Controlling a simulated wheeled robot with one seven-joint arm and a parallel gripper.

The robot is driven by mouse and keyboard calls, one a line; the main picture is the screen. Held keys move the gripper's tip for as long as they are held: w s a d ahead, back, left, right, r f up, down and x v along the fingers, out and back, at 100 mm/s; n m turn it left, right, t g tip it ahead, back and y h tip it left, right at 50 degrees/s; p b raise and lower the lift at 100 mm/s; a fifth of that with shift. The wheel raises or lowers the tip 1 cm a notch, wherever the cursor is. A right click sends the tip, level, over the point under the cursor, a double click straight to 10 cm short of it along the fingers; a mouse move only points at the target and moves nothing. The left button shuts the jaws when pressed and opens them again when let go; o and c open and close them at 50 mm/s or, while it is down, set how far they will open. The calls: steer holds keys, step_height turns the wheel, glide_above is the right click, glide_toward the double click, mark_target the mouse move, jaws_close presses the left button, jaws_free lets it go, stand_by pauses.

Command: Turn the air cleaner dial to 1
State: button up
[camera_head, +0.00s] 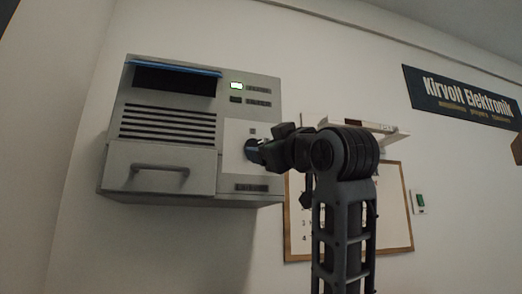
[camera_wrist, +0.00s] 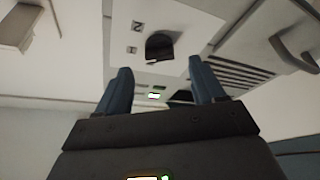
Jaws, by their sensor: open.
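The air cleaner (camera_head: 165,160) is a grey box on the wall, with dark slots, a drawer-like front and a pale panel on its right side. In the wrist view its dial (camera_wrist: 160,46) is a dark round knob on the pale panel (camera_wrist: 185,20), with small dark marks beside it. In the head view my gripper (camera_head: 252,149) is at the pale panel and hides the dial. I cannot tell whether the fingers touch it.
A wood-framed board (camera_head: 394,215) and a small shelf (camera_head: 375,125) are on the wall to the right, behind my arm. A dark sign (camera_head: 465,98) hangs further right.

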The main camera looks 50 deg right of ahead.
steer(key=shift+v, duration=1.75)
steer(key=w+a+f+m+y, duration=0.1)
steer(key=w+a+f, duration=0.1)
steer(key=f, duration=0.9)
steer(key=w+a+f+g+y, duration=0.1)
steer(key=w+a+f, duration=0.15)
steer(key=f, duration=0.75)
steer(key=w+a+f+m+y, duration=0.1)
steer(key=w+f+y, duration=0.1)
steer(key=f, duration=0.9)
steer(key=s+a+f+g, duration=0.1)
steer(key=s+a+f, duration=0.1)
steer(key=f, duration=0.4)
steer(key=s+a+f, duration=0.2)
steer(key=a+f, duration=0.1)
steer(key=f, duration=0.3)
steer(key=s+a+f+g+y, duration=0.15)
steer(key=s+a+f, duration=0.25)
steer(key=s+f, duration=0.55)
steer(key=s+a+f+g+y, duration=0.15)
steer(key=s+a+f, duration=0.4)
steer(key=s, duration=0.65)
steer(key=s+y, duration=0.1)
steer(key=s, duration=1)
steer(key=shift+a+f, duration=0.2)
steer(key=shift+f, duration=0.3)
